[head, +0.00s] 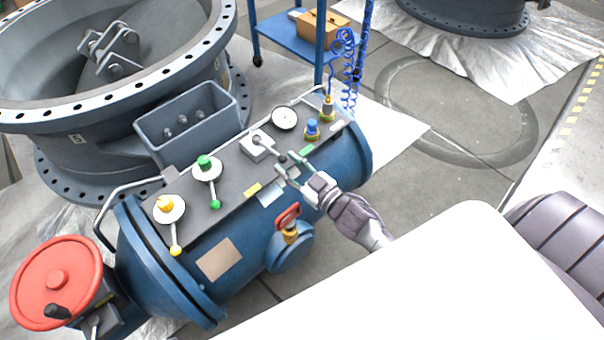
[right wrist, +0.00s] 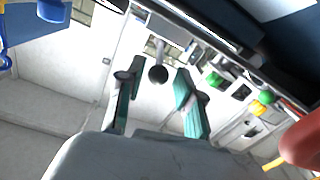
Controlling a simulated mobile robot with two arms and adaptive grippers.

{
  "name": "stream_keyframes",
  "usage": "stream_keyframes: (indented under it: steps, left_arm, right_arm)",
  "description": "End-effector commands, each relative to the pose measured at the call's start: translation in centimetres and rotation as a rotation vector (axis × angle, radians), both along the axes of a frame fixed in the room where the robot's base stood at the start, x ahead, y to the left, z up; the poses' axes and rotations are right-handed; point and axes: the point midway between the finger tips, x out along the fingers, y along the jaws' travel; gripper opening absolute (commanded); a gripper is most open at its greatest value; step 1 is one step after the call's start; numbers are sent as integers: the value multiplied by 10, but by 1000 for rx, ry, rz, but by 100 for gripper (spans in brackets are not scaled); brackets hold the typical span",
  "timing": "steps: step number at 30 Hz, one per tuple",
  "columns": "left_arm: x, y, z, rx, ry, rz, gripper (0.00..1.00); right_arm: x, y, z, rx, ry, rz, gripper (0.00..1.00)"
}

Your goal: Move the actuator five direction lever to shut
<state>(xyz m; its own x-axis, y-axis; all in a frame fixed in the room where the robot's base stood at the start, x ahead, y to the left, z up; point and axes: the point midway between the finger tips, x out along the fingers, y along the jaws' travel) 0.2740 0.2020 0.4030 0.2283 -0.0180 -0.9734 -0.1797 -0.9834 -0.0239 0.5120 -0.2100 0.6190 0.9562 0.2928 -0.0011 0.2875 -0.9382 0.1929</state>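The blue actuator (head: 240,255) is a horizontal cylinder with a grey top panel. A direction lever with a black ball knob (head: 283,158) comes out of a small light box (head: 256,146) on this panel. My right gripper (head: 287,170) is at the knob with its fingers apart. In the right wrist view the dark ball (right wrist: 158,74) shows between and beyond the two green-padded fingertips (right wrist: 156,84), with gaps on both sides. Whether a finger touches the lever cannot be told. My left gripper is out of view.
A yellow lever (head: 175,250) and a green lever (head: 215,204) stand left on the panel. A gauge (head: 285,118) and blue knob (head: 312,129) are near the lever. A red handle (head: 288,215) is on the front, and a red handwheel (head: 57,282) at left.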

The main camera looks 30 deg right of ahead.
Motion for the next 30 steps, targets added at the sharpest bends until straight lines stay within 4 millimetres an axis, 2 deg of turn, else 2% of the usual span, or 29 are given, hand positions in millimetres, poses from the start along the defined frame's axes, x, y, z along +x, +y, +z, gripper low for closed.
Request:
stream_keyframes:
  steps: [3,9,19,20,23,26,30]
  left_arm:
    - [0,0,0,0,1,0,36]
    - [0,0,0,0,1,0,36]
    - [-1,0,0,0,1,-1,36]
    - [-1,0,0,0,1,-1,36]
    - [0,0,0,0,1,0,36]
    - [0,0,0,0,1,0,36]
    - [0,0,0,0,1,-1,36]
  right_arm:
    - [-24,-7,-1,0,2,1,36]
    - [-45,-14,0,1,0,1,36]
    - [-50,-15,0,0,-1,0,36]
    - [-50,-15,0,0,-1,0,35]
    - [-50,-16,-3,-1,13,-12,18]
    - [-50,-21,-19,-9,84,-65,1]
    - [-61,-32,-64,-35,285,-185,0]
